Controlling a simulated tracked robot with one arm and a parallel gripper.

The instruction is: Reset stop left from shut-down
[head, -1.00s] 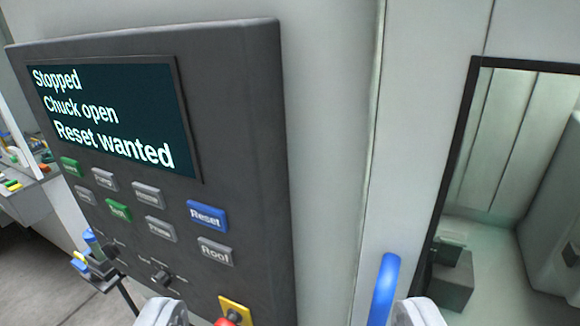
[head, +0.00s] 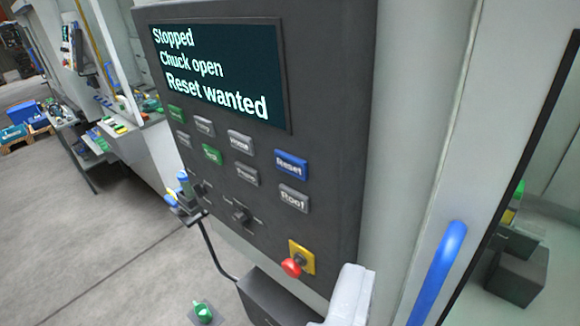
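The dark control panel (head: 335,80) fills the middle of the view. Its display (head: 215,68) reads "Stopped", "Chuck open", "Reset wanted". The blue Reset button (head: 291,164) is at the right of the button rows, above the grey Roof button (head: 294,196). A red stop knob (head: 291,267) stands out from a yellow plate (head: 302,256) low on the panel. A pale part of my gripper (head: 349,294) shows at the bottom edge, right of and below the stop knob. The rest is cut off or hidden, so its opening cannot be told. No contact with a button is visible.
A blue handle (head: 438,272) stands on the door right of the panel, beside a window showing the machine's inside. A dark box (head: 272,300) is below the panel. A green item (head: 202,312) lies on the floor. Open floor (head: 90,240) stretches left, with benches beyond.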

